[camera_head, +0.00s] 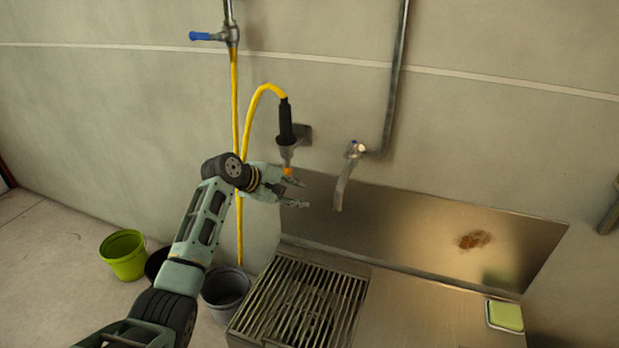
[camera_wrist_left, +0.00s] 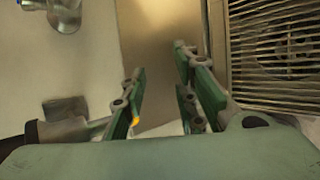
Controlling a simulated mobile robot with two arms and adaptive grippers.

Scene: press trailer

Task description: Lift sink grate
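The sink grate (camera_head: 301,297) is a metal grid of parallel bars over the basin at the left end of the steel counter. It lies flat in the head view and shows at the upper right of the left wrist view (camera_wrist_left: 285,40). My left gripper (camera_head: 301,193) is open and empty, above and behind the grate, near the wall. Its two fingers stand apart in the left wrist view (camera_wrist_left: 160,100). The spray nozzle (camera_head: 286,150) hangs just beside the gripper; I cannot tell whether they touch. My right gripper is not in view.
A tap (camera_head: 346,175) sticks out from the wall right of my gripper. A yellow hose (camera_head: 237,130) runs down the wall. A green sponge (camera_head: 506,316) sits on the counter (camera_head: 430,310), otherwise clear. A green bucket (camera_head: 124,258) and grey bucket (camera_head: 225,288) stand left.

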